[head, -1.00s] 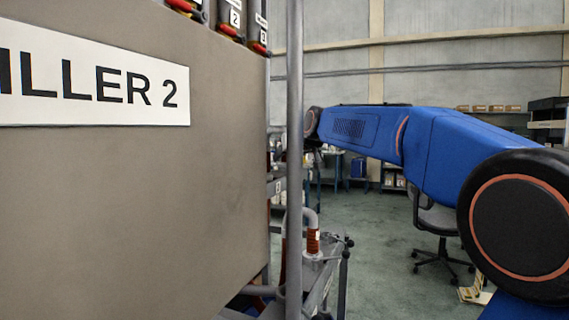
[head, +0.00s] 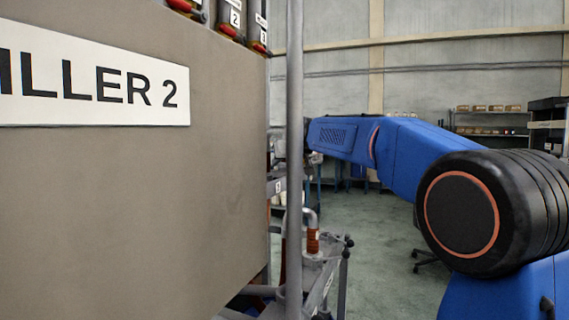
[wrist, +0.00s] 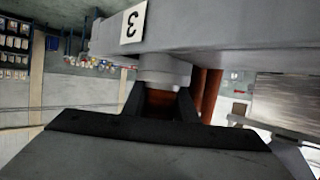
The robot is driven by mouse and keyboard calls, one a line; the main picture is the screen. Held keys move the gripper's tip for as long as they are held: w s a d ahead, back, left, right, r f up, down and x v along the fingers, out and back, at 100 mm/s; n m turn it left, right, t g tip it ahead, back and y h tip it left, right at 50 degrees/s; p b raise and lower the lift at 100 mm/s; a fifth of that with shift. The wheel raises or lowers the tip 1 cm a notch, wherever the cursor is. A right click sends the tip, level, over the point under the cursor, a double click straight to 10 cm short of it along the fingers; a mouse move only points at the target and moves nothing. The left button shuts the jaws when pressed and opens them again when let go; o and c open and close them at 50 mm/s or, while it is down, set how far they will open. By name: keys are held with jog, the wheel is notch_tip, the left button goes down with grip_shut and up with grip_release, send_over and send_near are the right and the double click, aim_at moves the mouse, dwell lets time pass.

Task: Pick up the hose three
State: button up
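In the wrist view, a grey bar with a white label "3" (wrist: 134,22), turned in the picture, crosses the top. A grey round collar (wrist: 163,72) hangs from it, and the reddish-brown hose three (wrist: 160,98) shows just below. My gripper (wrist: 161,107) has its two dark fingers apart, one on each side of that hose. Whether they touch the hose is hard to see. The hose's lower part is hidden by the gripper body. In the head view, my blue arm reaches left behind a grey post; the gripper itself is hidden there.
A large grey-brown tank with a "FILLER 2" sign, its F cut off (head: 95,85), fills the left of the head view. The upright grey post (head: 294,150) stands beside it. A grey stand with a curved pipe and red-brown hose (head: 313,241) is low centre. Shelves (head: 490,122) stand far right.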

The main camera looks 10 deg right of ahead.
aim_at(282, 132)
grip_shut()
jog(key=shift+r, duration=0.1)
notch_tip(282, 132, up, 10)
jog(key=shift+f, duration=0.1)
dwell(1.0)
